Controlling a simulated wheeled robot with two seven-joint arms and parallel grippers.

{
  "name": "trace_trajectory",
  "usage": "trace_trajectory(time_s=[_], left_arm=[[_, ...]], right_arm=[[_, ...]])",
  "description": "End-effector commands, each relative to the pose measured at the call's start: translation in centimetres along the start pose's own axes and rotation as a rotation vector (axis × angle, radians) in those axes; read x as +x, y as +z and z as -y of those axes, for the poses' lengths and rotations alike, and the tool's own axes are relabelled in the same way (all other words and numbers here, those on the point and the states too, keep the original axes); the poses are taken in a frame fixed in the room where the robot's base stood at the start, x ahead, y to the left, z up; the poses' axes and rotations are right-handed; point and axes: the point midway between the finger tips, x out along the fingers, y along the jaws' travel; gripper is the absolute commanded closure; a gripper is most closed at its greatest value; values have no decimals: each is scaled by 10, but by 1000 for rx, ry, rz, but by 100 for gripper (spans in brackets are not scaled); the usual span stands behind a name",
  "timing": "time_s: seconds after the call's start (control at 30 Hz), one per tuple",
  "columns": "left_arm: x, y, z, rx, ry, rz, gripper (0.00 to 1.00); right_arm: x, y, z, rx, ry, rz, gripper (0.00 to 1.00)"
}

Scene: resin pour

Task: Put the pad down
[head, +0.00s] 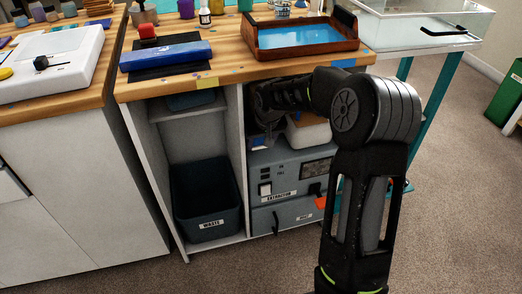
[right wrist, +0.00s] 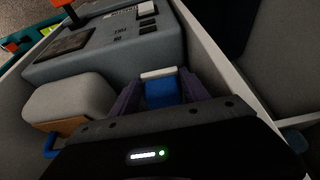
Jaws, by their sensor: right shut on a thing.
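The pad (right wrist: 162,91) is a small blue block with a pale strip along its far edge. In the right wrist view it sits between the two purple-grey fingers of my right gripper (right wrist: 160,96), which is shut on it. In the head view my right arm reaches into the open right bay of the bench, and the gripper's fingertips and the pad are hard to make out in the dark there. The grey extractor (head: 285,177) stands in that bay, close to the gripper. I cannot tell whether the pad touches any surface. My left gripper is not in view.
A white, rounded item with a wooden side (right wrist: 68,103) lies beside the gripper. The bay's divider (head: 237,150) is close by. A waste bin (head: 205,200) stands in the left bay. Above, the bench top holds a wooden tray of blue liquid (head: 300,50).

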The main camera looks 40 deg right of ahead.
Motion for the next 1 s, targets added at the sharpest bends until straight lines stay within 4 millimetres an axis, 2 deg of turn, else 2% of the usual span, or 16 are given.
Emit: trace_trajectory(time_s=[0.3, 0.6, 1.0], left_arm=[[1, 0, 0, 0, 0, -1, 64], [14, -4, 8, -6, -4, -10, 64], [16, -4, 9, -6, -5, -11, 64]], right_arm=[[2, 0, 0, 0, 0, 0, 84], [33, 13, -1, -1, 1, 0, 84], [37, 15, 0, 0, 0, 0, 84]])
